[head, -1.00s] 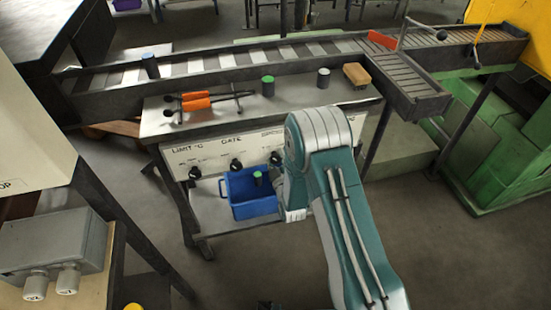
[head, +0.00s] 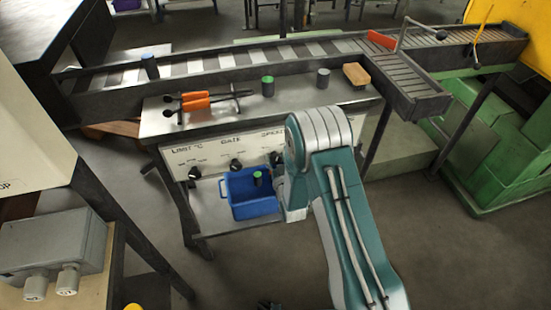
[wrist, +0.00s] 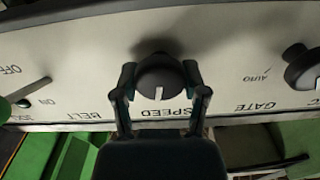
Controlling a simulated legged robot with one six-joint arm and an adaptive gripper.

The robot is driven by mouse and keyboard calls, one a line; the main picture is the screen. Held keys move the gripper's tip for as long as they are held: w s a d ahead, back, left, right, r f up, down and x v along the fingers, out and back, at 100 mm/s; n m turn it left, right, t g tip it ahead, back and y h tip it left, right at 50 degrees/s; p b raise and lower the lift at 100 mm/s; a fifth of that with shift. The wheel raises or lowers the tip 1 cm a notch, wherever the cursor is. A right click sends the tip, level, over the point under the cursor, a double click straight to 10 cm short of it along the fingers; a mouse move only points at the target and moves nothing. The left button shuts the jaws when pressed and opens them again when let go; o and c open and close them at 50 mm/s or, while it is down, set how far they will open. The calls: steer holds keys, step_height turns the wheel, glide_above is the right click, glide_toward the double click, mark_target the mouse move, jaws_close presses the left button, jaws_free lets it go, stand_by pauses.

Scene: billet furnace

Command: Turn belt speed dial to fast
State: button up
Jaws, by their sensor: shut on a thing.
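The belt speed dial (wrist: 158,78) is a dark round knob with a white pointer mark, on a pale panel (wrist: 225,55). The wrist view shows the panel lettering upside down, with SPEED just below the dial and BELT to its left. The white mark points down in that picture, toward SPEED. My gripper (wrist: 160,82) has one finger on each side of the dial and is shut on it. In the head view the dial (head: 276,158) is partly hidden by my arm, and my fingers are hidden too.
A GATE dial (wrist: 302,68) sits right of the speed dial in the wrist view, and an ON/OFF lever (wrist: 32,92) left. A blue bin (head: 250,208) stands below the panel.

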steer(key=shift+f+m, duration=0.1)
steer(key=shift+m, duration=2.1)
steer(key=o, duration=1.1)
steer(key=shift+o, duration=0.2)
steer(key=v, duration=1.2)
